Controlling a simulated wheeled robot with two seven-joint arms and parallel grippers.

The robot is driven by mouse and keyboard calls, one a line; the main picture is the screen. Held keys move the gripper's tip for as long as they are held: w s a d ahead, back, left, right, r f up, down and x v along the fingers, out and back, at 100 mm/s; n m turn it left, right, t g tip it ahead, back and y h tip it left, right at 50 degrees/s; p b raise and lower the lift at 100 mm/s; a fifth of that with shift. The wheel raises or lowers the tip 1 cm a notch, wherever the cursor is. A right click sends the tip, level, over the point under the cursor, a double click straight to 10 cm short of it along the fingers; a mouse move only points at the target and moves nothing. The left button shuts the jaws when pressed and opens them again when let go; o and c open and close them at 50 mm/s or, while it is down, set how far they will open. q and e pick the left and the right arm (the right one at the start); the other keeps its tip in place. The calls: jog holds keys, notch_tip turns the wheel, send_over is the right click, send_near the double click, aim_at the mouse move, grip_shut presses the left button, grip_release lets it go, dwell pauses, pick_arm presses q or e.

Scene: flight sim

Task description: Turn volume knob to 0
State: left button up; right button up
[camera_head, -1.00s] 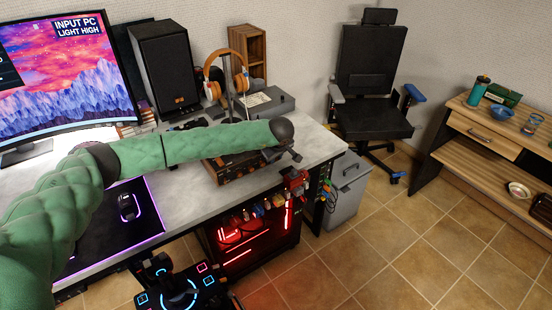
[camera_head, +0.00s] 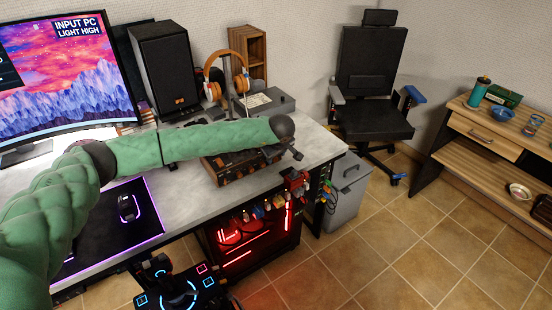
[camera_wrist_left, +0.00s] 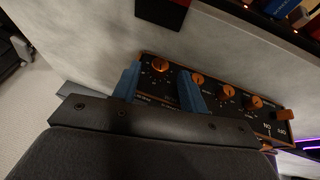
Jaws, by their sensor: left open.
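A dark control box with wooden sides (camera_head: 232,170) sits on the grey desk, partly covered by my left arm in the head view. In the left wrist view its black face (camera_wrist_left: 215,98) carries a row of orange knobs. My left gripper (camera_wrist_left: 159,78) is open, with its blue fingers over the box. One end knob (camera_wrist_left: 160,64) shows between the fingertips; contact cannot be told. Another knob (camera_wrist_left: 198,79) is just beside the right-hand finger. The labels are too small to tell which knob is volume. In the head view the gripper (camera_head: 294,154) is small and dark.
Orange headphones (camera_head: 228,72) on a stand, a black speaker (camera_head: 164,68) and a monitor (camera_head: 65,78) stand behind on the desk. A red item (camera_head: 297,182) with cables hangs at the desk's front edge. A lit PC case (camera_head: 255,235) is below.

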pick_arm(q)
jog(key=b+v, duration=0.1)
jog(key=v, duration=0.5)
pick_arm(e)
jog(key=shift+w+a+f+t+y, duration=0.2)
jog(key=shift+a+f+t+y, duration=0.1)
jog(key=shift+a+f, duration=0.6)
